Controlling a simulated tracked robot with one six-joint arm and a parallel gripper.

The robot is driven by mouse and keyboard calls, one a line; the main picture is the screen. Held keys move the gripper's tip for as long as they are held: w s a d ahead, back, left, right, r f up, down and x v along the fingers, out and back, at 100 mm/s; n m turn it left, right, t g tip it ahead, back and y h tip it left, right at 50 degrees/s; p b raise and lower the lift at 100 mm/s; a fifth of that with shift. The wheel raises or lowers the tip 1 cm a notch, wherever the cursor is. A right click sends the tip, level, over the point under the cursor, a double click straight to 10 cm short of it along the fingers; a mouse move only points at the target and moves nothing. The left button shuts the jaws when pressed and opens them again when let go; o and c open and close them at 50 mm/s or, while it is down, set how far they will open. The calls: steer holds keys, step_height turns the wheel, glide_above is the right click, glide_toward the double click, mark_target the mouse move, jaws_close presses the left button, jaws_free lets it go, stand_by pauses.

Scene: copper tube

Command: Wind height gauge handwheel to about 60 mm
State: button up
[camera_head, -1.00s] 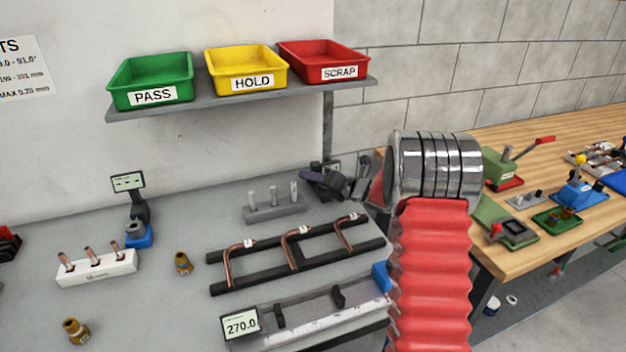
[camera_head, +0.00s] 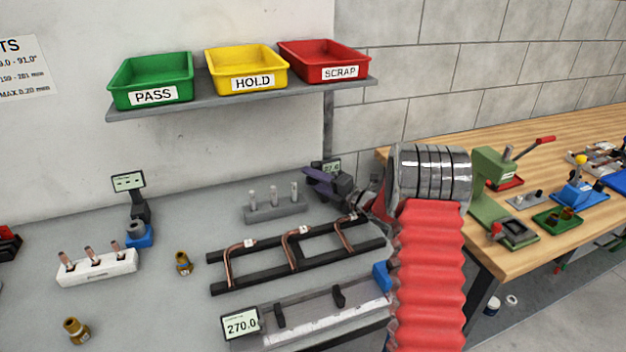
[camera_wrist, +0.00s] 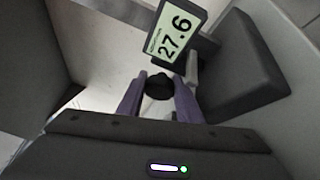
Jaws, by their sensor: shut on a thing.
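The height gauge's display (camera_wrist: 172,38) reads 27.6 in the wrist view. The small display (camera_head: 332,167) also shows in the head view, partly behind my wrist. My gripper (camera_wrist: 158,98) has its purple fingers on either side of a round black knob (camera_wrist: 160,86), apparently the handwheel's, and is shut on it. In the head view my gripper (camera_head: 320,180) is at the back of the bench, right of the pin block. The rest of the handwheel is hidden there. A dark block (camera_wrist: 243,70) stands right of the fingers in the wrist view.
A rack of bent copper tubes (camera_head: 290,262) lies in front of my gripper. A grey pin block (camera_head: 275,208) stands to the left. A fixture reading 270.0 (camera_head: 240,324) is near the front. Green, yellow and red bins (camera_head: 325,62) sit on the shelf above.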

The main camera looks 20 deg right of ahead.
steer(key=shift+d+f, duration=0.2)
steer(key=shift+d, duration=0.05)
steer(key=o, duration=0.8)
steer(key=shift+c, duration=0.2)
steer(key=shift+a, duration=0.1)
